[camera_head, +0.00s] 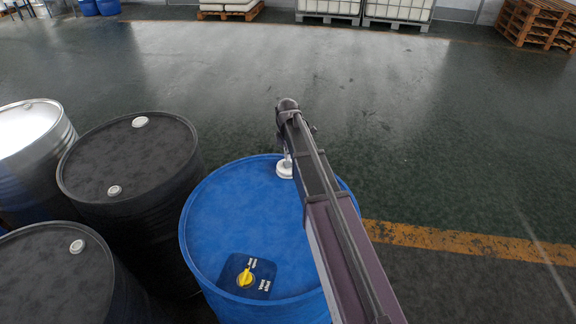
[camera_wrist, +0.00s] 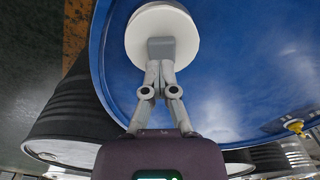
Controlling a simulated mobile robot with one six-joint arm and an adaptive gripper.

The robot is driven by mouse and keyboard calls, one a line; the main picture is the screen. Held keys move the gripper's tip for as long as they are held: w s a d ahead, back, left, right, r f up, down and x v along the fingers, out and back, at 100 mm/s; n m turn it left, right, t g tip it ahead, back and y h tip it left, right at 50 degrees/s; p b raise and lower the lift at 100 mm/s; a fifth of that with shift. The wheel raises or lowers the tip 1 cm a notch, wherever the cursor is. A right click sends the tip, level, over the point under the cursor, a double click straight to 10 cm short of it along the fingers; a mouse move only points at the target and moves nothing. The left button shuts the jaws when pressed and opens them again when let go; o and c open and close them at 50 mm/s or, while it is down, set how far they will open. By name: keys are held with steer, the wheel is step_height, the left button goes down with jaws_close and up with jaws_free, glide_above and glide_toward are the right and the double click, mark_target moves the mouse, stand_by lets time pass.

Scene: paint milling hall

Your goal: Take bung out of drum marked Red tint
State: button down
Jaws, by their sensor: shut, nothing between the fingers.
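A blue drum (camera_head: 225,205) stands below my arm. A white round bung (camera_head: 285,171) sits near its far rim. In the wrist view the bung (camera_wrist: 133,38) is a wide white disc with a grey raised block (camera_wrist: 161,48). My gripper (camera_wrist: 160,68) is shut and empty, its fingertips together right at the block; I cannot tell whether they touch it. In the head view my arm hides part of the drum top.
Two black drums (camera_head: 130,165) (camera_head: 60,275) and a silver-topped drum (camera_head: 25,125) crowd the left. A yellow floor line (camera_head: 470,243) runs to the right. Pallets (camera_head: 535,22) and caged tanks (camera_head: 400,10) stand at the back. The middle floor is clear.

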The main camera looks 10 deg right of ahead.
mark_target(288, 163)
steer(key=shift+r+p, duration=0.5)
steer(key=shift+r, duration=0.15)
step_height(288, 163, up, 5)
steer(key=p, duration=0.5)
stand_by(0.4)
steer(key=shift+f, duration=0.1)
steer(key=s+m, duration=1.9)
steer(key=s, duration=0.5)
steer(key=shift+m, duration=0.4)
steer(key=c, duration=1.4)
jaws_free()
steer(key=shift+s+d, duration=0.1)
